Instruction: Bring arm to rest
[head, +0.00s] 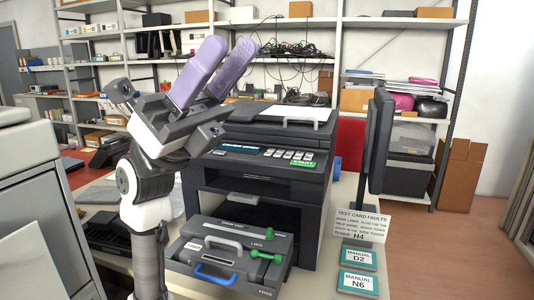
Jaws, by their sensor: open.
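My gripper (230,47) is raised at the centre left in the head view, with its two lavender fingers pointing up and to the right. The fingers are apart and nothing shows between them. My white and dark grey arm (150,180) stands folded upright below it. The gripper is in front of the dark printer (262,180) and hides its upper left part. I cannot tell how far it is from the printer.
A grey unit (228,255) with a blue handle and green levers sits at the printer's front. A card stand (360,226) and teal manual cards (358,284) are at right. A grey cabinet (30,220) stands close at left. Shelves line the back wall.

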